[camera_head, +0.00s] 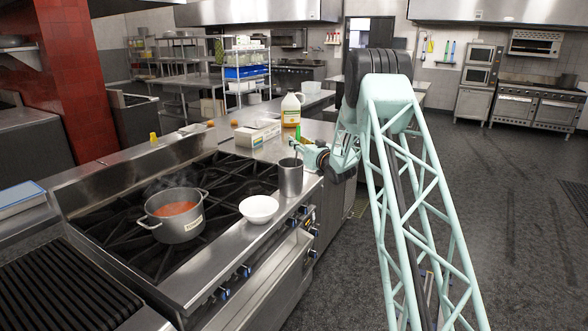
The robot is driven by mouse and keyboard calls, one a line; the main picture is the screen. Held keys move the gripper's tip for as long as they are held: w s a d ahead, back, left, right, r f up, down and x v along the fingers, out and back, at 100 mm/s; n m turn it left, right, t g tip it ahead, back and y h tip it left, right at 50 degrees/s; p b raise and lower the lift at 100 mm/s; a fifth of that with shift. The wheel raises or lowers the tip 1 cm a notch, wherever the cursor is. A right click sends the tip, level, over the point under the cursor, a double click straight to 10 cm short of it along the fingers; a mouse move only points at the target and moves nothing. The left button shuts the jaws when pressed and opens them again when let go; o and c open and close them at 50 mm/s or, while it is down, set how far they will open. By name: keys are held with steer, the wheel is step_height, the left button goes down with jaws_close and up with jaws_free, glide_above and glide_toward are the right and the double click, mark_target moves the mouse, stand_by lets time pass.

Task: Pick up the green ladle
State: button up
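A narrow green upright piece (298,132) shows just above my gripper; it looks like the handle of the green ladle. Its lower part is hidden or too small to make out. A tall metal container (290,178) stands on the stove's front right corner, below my gripper. A thin dark piece rises from its mouth; I cannot tell whether it belongs to the ladle. My gripper (295,147) is just above the container, reaching in from the right. Its fingers are too small to show whether they are open or shut on the handle.
A white bowl (258,209) sits left of the container at the stove's front edge. A grey pot of red soup (175,215) stands on the burners. A jug with a yellowish label (291,110) and a white box (258,132) stand behind. The floor at right is clear.

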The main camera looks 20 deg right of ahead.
steer(key=shift+w, duration=0.4)
steer(key=shift+c, duration=0.7)
steer(key=c, duration=0.8)
